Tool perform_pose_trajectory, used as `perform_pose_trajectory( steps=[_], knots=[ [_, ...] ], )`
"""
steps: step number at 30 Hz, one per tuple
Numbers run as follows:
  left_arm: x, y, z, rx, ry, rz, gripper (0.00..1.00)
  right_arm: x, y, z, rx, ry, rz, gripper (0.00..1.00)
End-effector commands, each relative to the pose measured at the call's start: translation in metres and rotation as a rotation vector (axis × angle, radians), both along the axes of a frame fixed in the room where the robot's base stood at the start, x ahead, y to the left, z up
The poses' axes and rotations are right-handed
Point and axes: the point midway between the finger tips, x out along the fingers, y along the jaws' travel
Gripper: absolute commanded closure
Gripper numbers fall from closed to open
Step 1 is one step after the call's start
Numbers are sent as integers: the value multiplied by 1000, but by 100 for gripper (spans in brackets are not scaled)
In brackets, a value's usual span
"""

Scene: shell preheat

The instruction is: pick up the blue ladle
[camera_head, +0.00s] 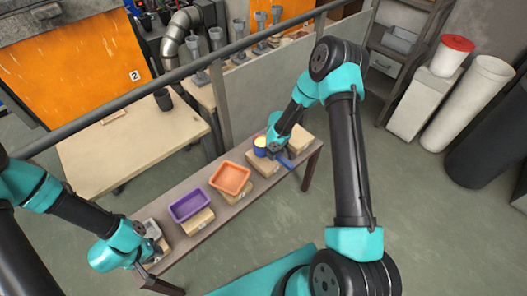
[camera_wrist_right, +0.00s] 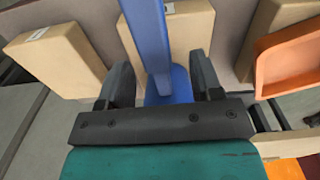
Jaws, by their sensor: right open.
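The blue ladle (camera_head: 285,161) lies over a cardboard box near the right end of the long brown table. In the right wrist view its flat blue handle (camera_wrist_right: 147,35) runs up between my fingers, and a wider blue part (camera_wrist_right: 178,85) shows below it. My right gripper (camera_wrist_right: 158,62) is open, with one finger on each side of the blue ladle. The arm hides part of the ladle in the head view. My left gripper (camera_head: 156,248) is by a grey tray (camera_head: 150,228) at the table's left end; its fingers are too small to judge.
A purple tray (camera_head: 190,205) and an orange tray (camera_head: 230,178) stand on boxes along the table. A blue cup-like piece with a yellow top (camera_head: 260,146) is beside my right gripper. Another cardboard box (camera_head: 299,139) is behind it. A rail and grey panel (camera_head: 270,92) stand behind the table.

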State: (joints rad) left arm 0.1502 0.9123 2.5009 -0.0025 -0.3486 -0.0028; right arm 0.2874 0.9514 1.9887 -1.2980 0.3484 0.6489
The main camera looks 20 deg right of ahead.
Motion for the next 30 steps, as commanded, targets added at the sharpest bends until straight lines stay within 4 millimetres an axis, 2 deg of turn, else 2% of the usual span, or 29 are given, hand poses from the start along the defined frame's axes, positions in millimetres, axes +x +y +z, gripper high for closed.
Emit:
perform_pose_trajectory(
  steps=[6,11,26,30],
  knots=[
    [0,0,0,0,0,0,69,2,-2,-30,1,3,-2,40],
    [0,0,0,0,0,0,69,2,-2,-45,0,2,0,40],
    [0,0,0,0,0,0,69,2,-2,-47,0,1,0,40],
    [0,0,0,0,0,0,69,2,-2,-47,0,1,0,52]
  ],
)
